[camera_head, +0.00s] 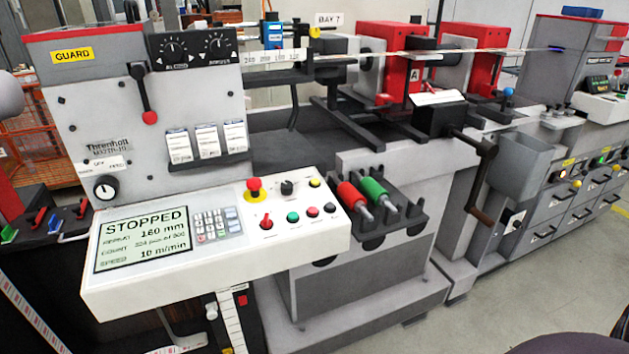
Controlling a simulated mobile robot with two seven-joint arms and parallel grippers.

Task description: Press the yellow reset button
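A small yellow button (315,183) sits at the upper right of the white control panel (300,250), right of a black knob (287,188). Its label is too small to read, and nothing covers it. A red mushroom button on a yellow base (254,189) is further left. Below is a row with a red selector (266,222), a green button (293,216), a red button (312,212) and a black button (330,208). The panel's screen (143,238) reads STOPPED. Neither of my grippers is in view.
Red- and green-handled tools (356,200) lie in a dark rack right of the panel. A crank handle (480,175) sticks out further right. A lever with a red knob (148,100) hangs above the panel. Grey floor at the lower right looks mostly clear.

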